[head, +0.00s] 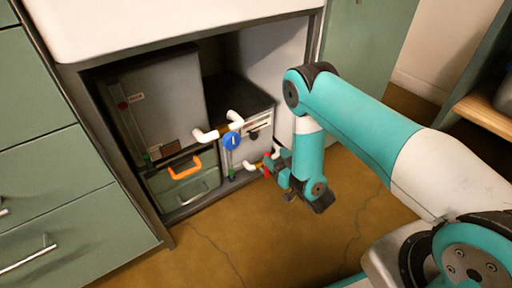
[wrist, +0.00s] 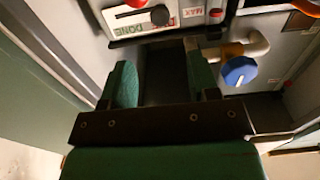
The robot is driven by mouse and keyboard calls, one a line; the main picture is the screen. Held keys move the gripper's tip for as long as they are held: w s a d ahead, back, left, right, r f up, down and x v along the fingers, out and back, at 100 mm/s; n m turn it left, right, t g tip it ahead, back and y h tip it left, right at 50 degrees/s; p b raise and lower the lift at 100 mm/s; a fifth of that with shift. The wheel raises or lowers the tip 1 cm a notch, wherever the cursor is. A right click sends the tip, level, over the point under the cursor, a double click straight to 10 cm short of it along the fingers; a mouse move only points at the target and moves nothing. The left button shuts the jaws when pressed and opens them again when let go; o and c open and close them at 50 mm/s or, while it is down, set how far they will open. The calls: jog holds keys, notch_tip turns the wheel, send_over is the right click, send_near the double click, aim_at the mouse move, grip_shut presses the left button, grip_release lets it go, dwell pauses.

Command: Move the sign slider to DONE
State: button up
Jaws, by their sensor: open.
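The sign slider shows in the wrist view as a white panel (wrist: 112,18) with a dark slot and a round black knob (wrist: 160,15). An upside-down green DONE label (wrist: 126,28) lies to the knob's left, and a red label (wrist: 193,13) lies to its right. The knob sits toward the red side. In the head view the panel (head: 236,157) is small, on the front of the right-hand unit. My gripper (wrist: 160,65) is open and empty, its fingers apart and pointing toward the panel, short of the knob. In the head view my gripper (head: 273,168) is low in front of that unit.
A blue knob (wrist: 240,72) on white pipework is close right of my fingers; it also shows in the head view (head: 232,141). A grey tank (head: 160,90), an orange handle (head: 185,168) and the cabinet's frame are nearby. The floor (head: 240,235) in front is clear.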

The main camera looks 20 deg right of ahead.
aim_at(255, 137)
jog(key=b+x, duration=0.1)
jog(key=x, duration=0.3)
jog(key=b+x, duration=0.2)
jog(key=x, duration=0.2)
jog(key=shift+w+a+f, duration=0.2)
jog(key=shift+w+f, duration=0.05)
jog(key=shift+b+x, duration=0.3)
jog(key=shift+x, duration=0.6)
jog(key=shift+w+a+r, duration=0.1)
jog(key=shift+w+r, duration=0.15)
jog(key=shift+w, duration=0.3)
